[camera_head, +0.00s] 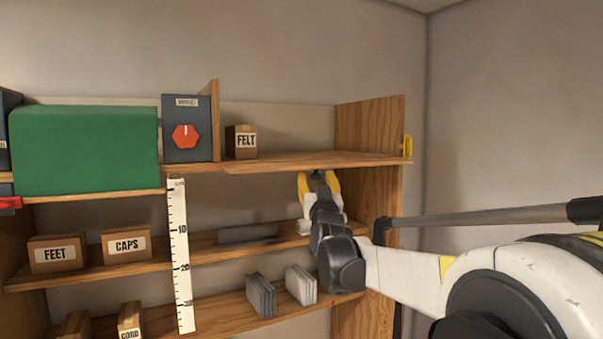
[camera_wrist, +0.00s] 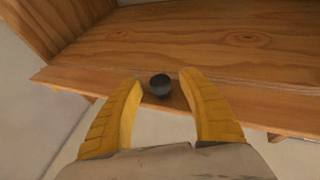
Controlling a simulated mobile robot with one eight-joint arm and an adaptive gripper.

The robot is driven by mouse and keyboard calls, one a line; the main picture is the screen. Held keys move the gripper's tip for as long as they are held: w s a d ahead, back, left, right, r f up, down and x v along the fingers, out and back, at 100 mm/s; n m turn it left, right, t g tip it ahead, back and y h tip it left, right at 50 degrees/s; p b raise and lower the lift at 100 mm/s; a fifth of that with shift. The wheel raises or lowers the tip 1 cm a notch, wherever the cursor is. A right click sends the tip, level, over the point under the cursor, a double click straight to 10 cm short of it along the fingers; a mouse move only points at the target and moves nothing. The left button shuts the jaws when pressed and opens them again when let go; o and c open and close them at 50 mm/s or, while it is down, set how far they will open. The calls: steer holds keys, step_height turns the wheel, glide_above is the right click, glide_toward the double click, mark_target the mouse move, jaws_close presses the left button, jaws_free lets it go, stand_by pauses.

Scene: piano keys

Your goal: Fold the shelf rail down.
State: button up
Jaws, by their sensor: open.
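A wooden strip (camera_head: 275,166), which looks like the shelf rail, runs along the front edge of the upper shelf's right part. In the wrist view the strip (camera_wrist: 75,81) crosses in front of a wood panel. A dark round knob (camera_wrist: 159,87) is at the strip, between my fingertips. My gripper (camera_head: 319,177) is open, its yellow fingers just under the shelf's front edge. In the wrist view my gripper (camera_wrist: 161,80) has a finger on each side of the knob, with small gaps visible. I cannot tell whether a finger touches the strip.
A yellow bracket (camera_head: 407,146) is on the right upright. A FELT box (camera_head: 241,142), a dark box with a red knob (camera_head: 187,129) and a green case (camera_head: 86,150) stand on the upper shelf. A grey rod (camera_head: 480,217) extends right from the cabinet. A white ruler (camera_head: 179,255) hangs in front.

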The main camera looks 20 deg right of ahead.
steer(key=shift+w+d+r, duration=0.1)
steer(key=shift+w, duration=0.2)
jaws_close()
steer(key=r+g+p, duration=0.1)
steer(key=n+g+y+p, duration=0.1)
steer(key=shift+s+r+p, duration=0.3)
steer(key=shift+s+r, duration=0.05)
steer(key=shift+s+n+g+y+p, duration=0.1)
steer(key=shift+n+g+y+p, duration=0.2)
steer(key=shift+n+g+y, duration=0.15)
steer(key=shift+f, duration=0.1)
